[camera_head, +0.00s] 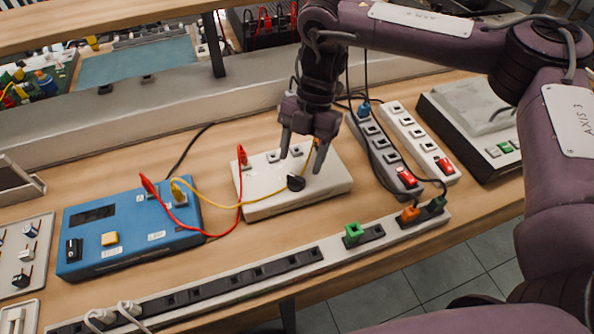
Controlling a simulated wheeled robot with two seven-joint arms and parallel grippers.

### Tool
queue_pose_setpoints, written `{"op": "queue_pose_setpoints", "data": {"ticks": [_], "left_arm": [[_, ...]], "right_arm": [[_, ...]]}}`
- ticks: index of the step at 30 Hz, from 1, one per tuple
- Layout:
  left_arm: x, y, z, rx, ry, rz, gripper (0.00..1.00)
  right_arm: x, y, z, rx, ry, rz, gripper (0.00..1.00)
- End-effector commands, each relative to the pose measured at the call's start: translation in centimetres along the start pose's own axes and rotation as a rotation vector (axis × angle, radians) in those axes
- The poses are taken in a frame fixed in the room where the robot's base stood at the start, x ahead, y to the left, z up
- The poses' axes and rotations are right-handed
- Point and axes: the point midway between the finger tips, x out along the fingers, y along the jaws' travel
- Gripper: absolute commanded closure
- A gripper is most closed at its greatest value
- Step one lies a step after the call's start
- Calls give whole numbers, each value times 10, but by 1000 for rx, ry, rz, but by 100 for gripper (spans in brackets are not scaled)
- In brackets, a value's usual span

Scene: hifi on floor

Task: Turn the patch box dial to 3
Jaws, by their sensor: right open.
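The patch box appears to be the white box (262,198) in the middle of the bench, with several sockets along its back part. Its black dial (296,182) sits on the top face, right of centre; its pointer and any numbers are too small to read. My right gripper (302,166) comes down from above, its fingers pointing down, open, with the dial just below and between the fingertips in the picture. I cannot tell whether the fingers touch the dial. My left gripper is not in view.
A blue box (125,228) stands left, joined to the white box by red and yellow cables. Power strips (385,150) stand to the right, and a long socket rail (240,280) runs along the front edge. A grey device (475,125) is at far right.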

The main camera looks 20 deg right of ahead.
Motion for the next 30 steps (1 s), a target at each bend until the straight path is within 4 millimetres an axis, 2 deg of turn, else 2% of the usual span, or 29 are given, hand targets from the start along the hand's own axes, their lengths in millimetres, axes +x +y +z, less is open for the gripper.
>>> {"op": "queue_pose_setpoints", "data": {"ticks": [1, 7, 19, 28, 30], "left_arm": [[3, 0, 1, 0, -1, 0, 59], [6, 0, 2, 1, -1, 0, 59], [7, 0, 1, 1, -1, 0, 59], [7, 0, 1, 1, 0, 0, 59], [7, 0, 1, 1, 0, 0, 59]], "right_arm": [[12, -1, 0, 1, 4, -2, 40], [36, 0, 0, 0, 2, -1, 40], [42, 0, 0, 1, -1, 1, 41], [42, 0, 0, 1, 0, 0, 81], [42, 0, 0, 1, 0, 0, 85]]}}
